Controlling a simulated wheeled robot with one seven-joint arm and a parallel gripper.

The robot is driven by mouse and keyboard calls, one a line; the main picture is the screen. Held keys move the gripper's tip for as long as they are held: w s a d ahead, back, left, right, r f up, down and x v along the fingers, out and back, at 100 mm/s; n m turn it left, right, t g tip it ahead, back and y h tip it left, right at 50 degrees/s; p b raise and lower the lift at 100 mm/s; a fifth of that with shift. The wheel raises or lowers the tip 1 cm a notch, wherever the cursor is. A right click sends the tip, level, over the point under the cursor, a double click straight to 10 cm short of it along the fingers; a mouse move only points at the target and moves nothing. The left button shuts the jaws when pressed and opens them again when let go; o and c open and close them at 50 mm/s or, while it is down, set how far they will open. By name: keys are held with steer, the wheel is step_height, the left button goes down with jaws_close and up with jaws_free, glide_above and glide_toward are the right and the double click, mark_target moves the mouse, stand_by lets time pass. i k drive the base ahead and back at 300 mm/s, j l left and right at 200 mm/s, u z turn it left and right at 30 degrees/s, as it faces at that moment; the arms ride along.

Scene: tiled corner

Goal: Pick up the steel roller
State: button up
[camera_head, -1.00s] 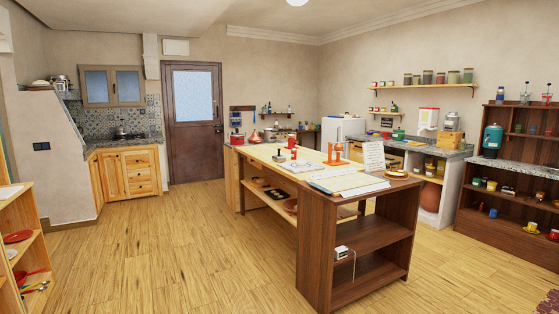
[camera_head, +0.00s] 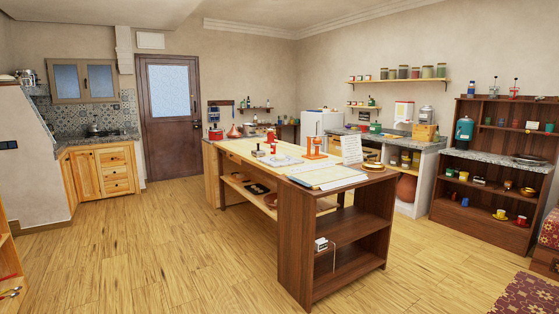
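I cannot make out a steel roller for sure; the things on the island are small at this distance. The long wooden island (camera_head: 229,146) stands in the middle of the room. On its top are a small dark-and-pale object (camera_head: 257,152), a red object (camera_head: 273,146), a pale flat sheet (camera_head: 280,160) and an orange stand (camera_head: 314,148). My gripper is not in view.
Open wooden floor (camera_head: 160,240) lies left of and in front of the island. A dark shelf unit (camera_head: 480,218) stands at the right, with a patterned rug (camera_head: 528,296) before it. A counter and fridge (camera_head: 322,123) stand behind the island.

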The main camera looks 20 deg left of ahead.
mark_target(260, 153)
steer(key=i+j+u, duration=0.4)
steer(key=i+u, duration=0.2)
steer(key=i+j+u, duration=0.25)
steer(key=i, duration=0.65)
steer(key=i+u, duration=0.25)
steer(key=i, duration=4.75)
